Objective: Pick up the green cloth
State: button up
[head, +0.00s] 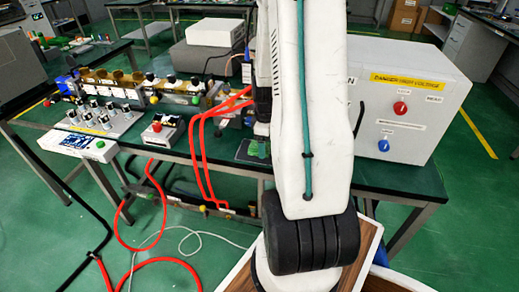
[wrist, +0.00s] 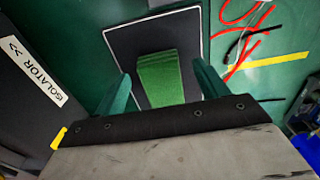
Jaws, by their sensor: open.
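The green cloth (wrist: 162,85) lies folded on a dark pad with a thin white edge (wrist: 127,45) in the wrist view. My gripper (wrist: 161,92) is open, with one teal finger on each side of the cloth. The cloth is between the fingers in the picture, with a visible gap on both sides. I cannot tell how high the fingertips are above the pad. In the head view my arm hides most of the gripper, and only a small green patch shows beside it at the bench's front, too small to identify.
A white box with a high-voltage label (head: 405,105) stands right of my arm on the dark bench. A small red-button box (head: 162,128) and a knob panel (head: 102,118) are left. Red cables (head: 203,160) hang close to my arm. A dark "ISOLATOR" unit (wrist: 28,85) borders the wrist view's left.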

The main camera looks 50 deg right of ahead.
jog(key=c, duration=1)
jog(key=shift+c, duration=0.2)
notch_tip(320, 180, up, 10)
jog(key=o, duration=0.4)
jog(key=c, duration=0.3)
jog(key=shift+a, duration=0.1)
jog(key=shift+c, duration=0.2)
